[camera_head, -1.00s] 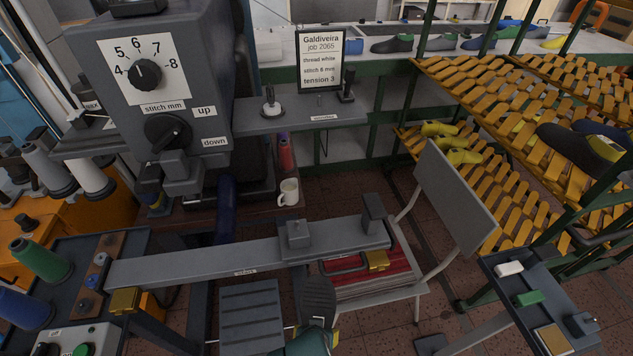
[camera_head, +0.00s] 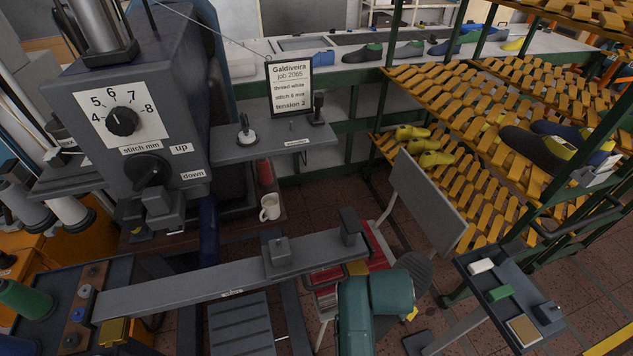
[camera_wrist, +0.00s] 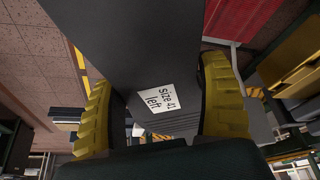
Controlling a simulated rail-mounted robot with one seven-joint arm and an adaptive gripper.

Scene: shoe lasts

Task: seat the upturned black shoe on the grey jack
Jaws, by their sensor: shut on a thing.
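My gripper (camera_wrist: 156,78) is shut on the black shoe (camera_wrist: 125,45) in the wrist view, one yellow finger on each side. A white label on the shoe reads "size 41 left". In the head view the shoe's ribbed dark sole (camera_head: 417,268) faces up beside my teal arm, which hides most of the shoe and gripper. The grey jack appears to be the long grey beam (camera_head: 190,285), with a low block and a taller post (camera_head: 349,226) on its right part. The shoe shows right of the beam's end, apart from it in the picture.
A grey chair (camera_head: 428,200) with red items on its seat stands behind the beam's right end. A small tray stand (camera_head: 510,290) is at right. A yellow-slatted rack (camera_head: 470,120) holds shoes. A mug (camera_head: 270,207) stands behind the beam. The sewing machine (camera_head: 150,110) rises at left.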

